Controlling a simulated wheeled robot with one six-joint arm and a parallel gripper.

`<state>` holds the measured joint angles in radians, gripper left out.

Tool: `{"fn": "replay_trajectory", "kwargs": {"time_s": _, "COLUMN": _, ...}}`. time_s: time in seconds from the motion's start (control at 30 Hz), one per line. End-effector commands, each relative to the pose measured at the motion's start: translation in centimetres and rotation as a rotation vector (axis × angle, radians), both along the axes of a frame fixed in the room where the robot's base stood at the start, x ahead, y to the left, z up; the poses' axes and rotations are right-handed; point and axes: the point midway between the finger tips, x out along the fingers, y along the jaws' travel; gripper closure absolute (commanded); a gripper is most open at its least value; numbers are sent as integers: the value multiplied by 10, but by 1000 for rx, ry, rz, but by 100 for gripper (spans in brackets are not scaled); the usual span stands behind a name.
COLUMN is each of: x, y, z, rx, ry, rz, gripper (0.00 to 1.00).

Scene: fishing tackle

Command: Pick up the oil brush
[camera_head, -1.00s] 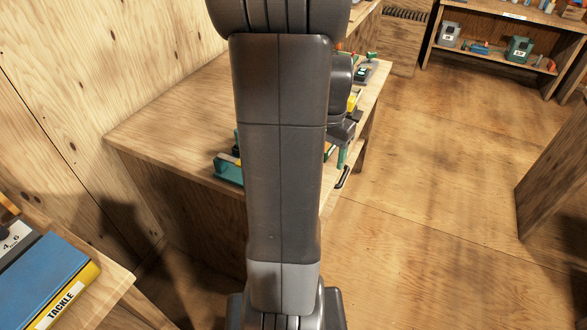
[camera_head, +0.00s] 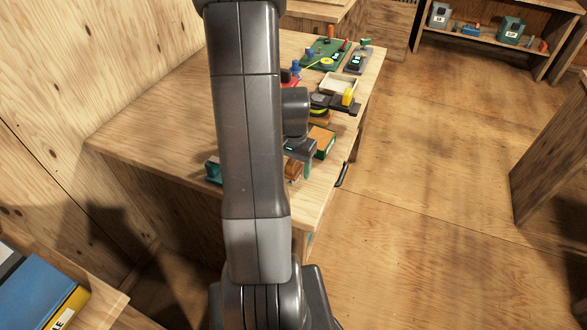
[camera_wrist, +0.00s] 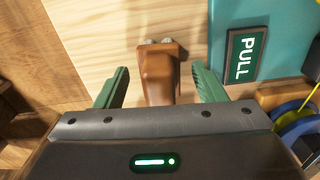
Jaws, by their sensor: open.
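A brown wooden piece with small grey ends, which looks like the oil brush (camera_wrist: 158,78), lies on the pale wood tabletop in the wrist view. My gripper (camera_wrist: 158,70) is open, with one green finger on each side of the brown piece and a visible gap at both sides. A small brown thing (camera_head: 293,170), probably the same one, shows near the table's front edge in the head view, beside my green fingertip. The near end of the brown piece is hidden behind my gripper's body.
A teal block with a PULL label (camera_wrist: 246,54) stands close right of my fingers, with a blue round part (camera_wrist: 298,132) below it. The wooden table (camera_head: 150,120) holds a green and orange box (camera_head: 322,141) and other tackle farther back.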

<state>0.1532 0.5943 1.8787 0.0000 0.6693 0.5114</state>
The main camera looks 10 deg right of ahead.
Motion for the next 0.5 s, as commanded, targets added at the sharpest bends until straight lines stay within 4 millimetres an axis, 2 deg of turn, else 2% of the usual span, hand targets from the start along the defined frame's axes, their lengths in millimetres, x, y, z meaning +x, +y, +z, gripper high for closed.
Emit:
{"fn": "replay_trajectory", "kwargs": {"time_s": 0.13, "x": 0, "y": 0, "z": -10, "rx": 1, "ry": 1, "rz": 1, "gripper": 36}}
{"fn": "replay_trajectory", "kwargs": {"time_s": 0.37, "x": 0, "y": 0, "z": -12, "rx": -1, "ry": -1, "rz": 1, "gripper": 36}}
{"fn": "replay_trajectory", "kwargs": {"time_s": 0.5, "x": 0, "y": 0, "z": -12, "rx": -1, "ry": -1, "rz": 1, "gripper": 60}}
